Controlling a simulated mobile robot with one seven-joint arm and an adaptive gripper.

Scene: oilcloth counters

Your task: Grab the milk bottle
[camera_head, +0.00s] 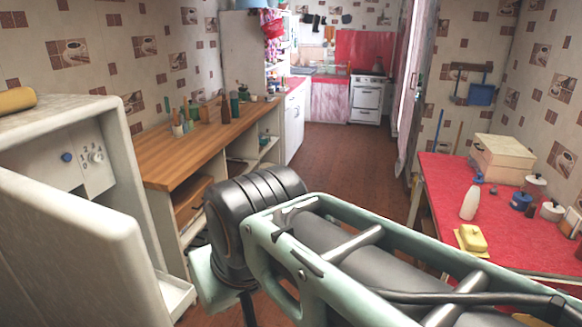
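A white bottle (469,205), which looks like the milk bottle, stands upright on the red oilcloth table (445,176) at the right, near its left edge. Nothing is touching it that I can see. A large pale green and black part of my arm fills the lower middle and right, in front of the table's near end. I cannot make out my gripper or its fingers in this view.
Beside the bottle are a yellow butter dish (471,238), a blue mug (521,201), white lidded pots (552,210) and a cream box (502,158). A wooden counter (180,150) and an open fridge (70,235) stand left. The brown floor (345,150) between is clear.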

